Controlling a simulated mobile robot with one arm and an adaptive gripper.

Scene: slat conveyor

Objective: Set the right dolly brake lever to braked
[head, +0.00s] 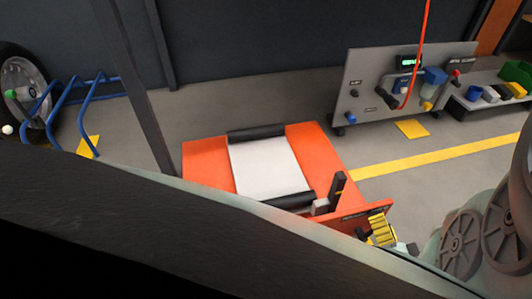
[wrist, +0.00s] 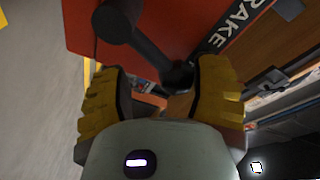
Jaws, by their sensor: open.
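The brake lever (wrist: 150,48) is a black arm on an orange panel in the wrist view. It runs from a round hub at upper left down and right to a round knob. A black label reading "BRAKE" (wrist: 235,22) is beside it. My gripper (wrist: 162,92) is open, with its yellow ribbed fingers on either side of the knob end; I cannot tell whether they touch it. In the head view my gripper (head: 380,228) is at the front right corner of the orange dolly (head: 208,163), where it partly hides the front panel.
The dolly has a white top panel (head: 268,165) between black rollers, and a black upright piece (head: 338,187) near its front right. A grey control panel (head: 385,85) with a hanging red cable stands behind. Blue racks (head: 92,100) are at left.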

